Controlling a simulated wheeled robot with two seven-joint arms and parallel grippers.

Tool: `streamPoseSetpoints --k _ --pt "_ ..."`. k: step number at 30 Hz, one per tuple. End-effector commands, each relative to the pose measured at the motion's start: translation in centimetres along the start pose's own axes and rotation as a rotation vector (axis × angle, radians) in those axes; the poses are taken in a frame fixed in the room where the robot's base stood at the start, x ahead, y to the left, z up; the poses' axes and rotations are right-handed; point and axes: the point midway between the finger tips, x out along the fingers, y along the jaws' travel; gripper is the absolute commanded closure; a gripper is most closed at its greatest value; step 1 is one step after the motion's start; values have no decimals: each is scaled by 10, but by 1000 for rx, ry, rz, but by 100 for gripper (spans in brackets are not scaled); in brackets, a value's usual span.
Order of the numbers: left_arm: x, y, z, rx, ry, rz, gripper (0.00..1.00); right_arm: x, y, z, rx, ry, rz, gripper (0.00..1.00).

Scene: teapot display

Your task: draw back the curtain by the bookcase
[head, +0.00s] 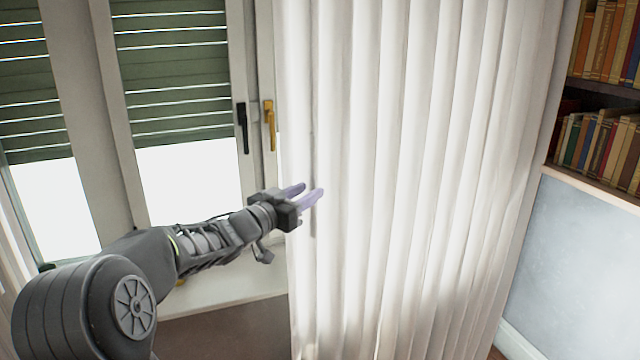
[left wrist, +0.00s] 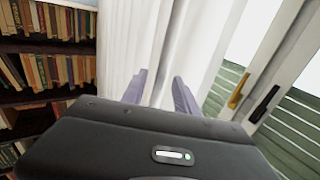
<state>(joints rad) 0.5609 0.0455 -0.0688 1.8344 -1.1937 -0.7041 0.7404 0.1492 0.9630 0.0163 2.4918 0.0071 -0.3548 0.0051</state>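The white pleated curtain (head: 430,150) hangs over the right part of the window, beside the bookcase (head: 603,100). My left gripper (head: 306,194) is at the curtain's left edge, its two purple fingers apart and pointing toward the cloth. In the left wrist view the fingers (left wrist: 160,90) stand apart in front of the curtain (left wrist: 190,40), with cloth visible between them. I cannot tell whether a finger touches the cloth. The bookcase also shows at the left of the left wrist view (left wrist: 45,101). My right gripper is in neither view.
The window (head: 185,180) with green slatted shutters (head: 175,70) is left of the curtain. A black handle (head: 242,128) and a brass handle (head: 269,125) stick out near the curtain's left edge. A window sill (head: 225,290) runs below my left arm.

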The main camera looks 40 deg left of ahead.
Motion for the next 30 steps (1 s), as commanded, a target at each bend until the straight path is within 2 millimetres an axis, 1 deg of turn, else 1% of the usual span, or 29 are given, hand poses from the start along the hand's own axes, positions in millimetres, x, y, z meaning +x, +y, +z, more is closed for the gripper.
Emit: streamPoseSetpoints --k 1,3,9,13,20,23,30 --pt "9 1 -2 -2 0 3 64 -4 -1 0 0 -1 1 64" --pt "20 0 -2 -2 0 2 64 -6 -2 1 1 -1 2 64" --pt "47 0 -2 -1 1 1 64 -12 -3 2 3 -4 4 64" --pt "54 0 -1 0 0 0 64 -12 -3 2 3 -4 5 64" --pt "54 0 0 0 1 0 64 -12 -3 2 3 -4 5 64" --pt "54 0 0 0 1 0 71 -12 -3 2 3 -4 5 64" --pt "54 0 0 0 1 0 90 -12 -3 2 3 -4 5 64"
